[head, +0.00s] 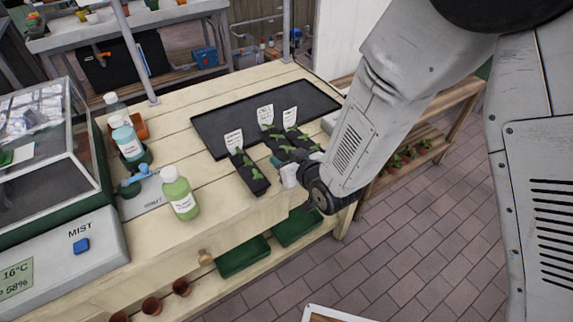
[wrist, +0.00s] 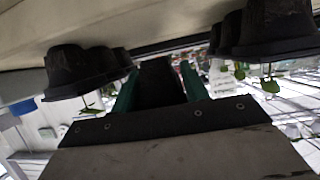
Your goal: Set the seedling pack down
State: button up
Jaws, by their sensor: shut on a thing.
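My gripper (head: 277,163) is at the front edge of the black tray (head: 216,122) on the wooden bench. In the wrist view its two green fingers (wrist: 157,86) are shut on a dark seedling pack (wrist: 160,80). In the head view this appears to be the middle pack (head: 283,152), with small green leaves and a white label, partly hidden by my gripper. Whether its base touches the tray is not clear. A left pack (head: 249,174) and a right pack (head: 298,135), also labelled, stand on either side, apart from the fingers.
The back left part of the tray is clear. Green crates (head: 243,258) sit below the bench.

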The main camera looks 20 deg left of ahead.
jog(key=shift+f, duration=1.35)
jog(key=shift+f, duration=0.1)
jog(key=o, duration=1.1)
jog(key=shift+f, duration=0.1)
jog(key=shift+c, duration=0.2)
jog(key=v, duration=0.7)
jog(key=shift+s+d, duration=0.2)
jog(key=shift+s, duration=0.15)
jog(key=shift+w, duration=0.1)
